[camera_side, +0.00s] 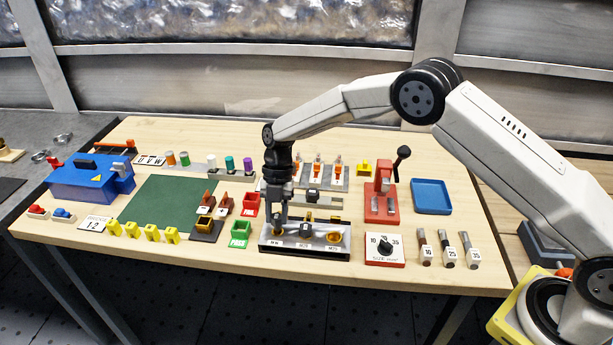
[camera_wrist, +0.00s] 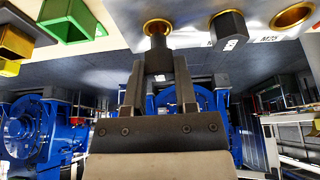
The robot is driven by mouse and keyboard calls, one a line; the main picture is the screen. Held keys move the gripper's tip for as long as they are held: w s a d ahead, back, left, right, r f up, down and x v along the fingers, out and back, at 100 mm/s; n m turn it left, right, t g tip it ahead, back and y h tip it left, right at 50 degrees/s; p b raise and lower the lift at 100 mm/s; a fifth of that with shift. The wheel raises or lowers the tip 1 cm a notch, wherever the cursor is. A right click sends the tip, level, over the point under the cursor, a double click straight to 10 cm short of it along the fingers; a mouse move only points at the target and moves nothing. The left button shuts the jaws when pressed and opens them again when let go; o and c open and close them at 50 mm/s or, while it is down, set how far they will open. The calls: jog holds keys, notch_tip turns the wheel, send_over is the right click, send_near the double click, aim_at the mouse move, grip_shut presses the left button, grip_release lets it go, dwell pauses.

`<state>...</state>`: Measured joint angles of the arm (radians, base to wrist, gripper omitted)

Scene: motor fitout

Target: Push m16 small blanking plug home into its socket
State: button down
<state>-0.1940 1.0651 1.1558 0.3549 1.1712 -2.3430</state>
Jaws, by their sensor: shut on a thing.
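The socket block (camera_side: 262,243) stands near the front edge of the bench, with a row of brass-ringed sockets. My gripper (camera_side: 279,218) points down over its left socket and is shut on the small dark plug. In the wrist view my gripper (camera_wrist: 158,66) holds the small blanking plug (camera_wrist: 157,46) between its fingertips. The plug's end is at the brass ring of the left socket (camera_wrist: 157,25), lined up with it. How deep the plug sits is hard to tell.
A larger dark plug (camera_wrist: 229,30) sits in the middle socket; the right socket (camera_wrist: 292,15) shows an open brass ring. A green bin (camera_side: 239,233) stands close left of the block. A size dial box (camera_side: 385,250) and red press (camera_side: 381,205) stand to the right.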

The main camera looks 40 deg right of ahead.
jog(key=shift+f, duration=1.25)
jog(key=shift+c, duration=1.6)
grip_release()
jog(key=shift+r, duration=0.1)
jog(key=v, duration=0.7)
jog(key=shift+r, duration=0.25)
jog(key=shift+w+d, duration=0.1)
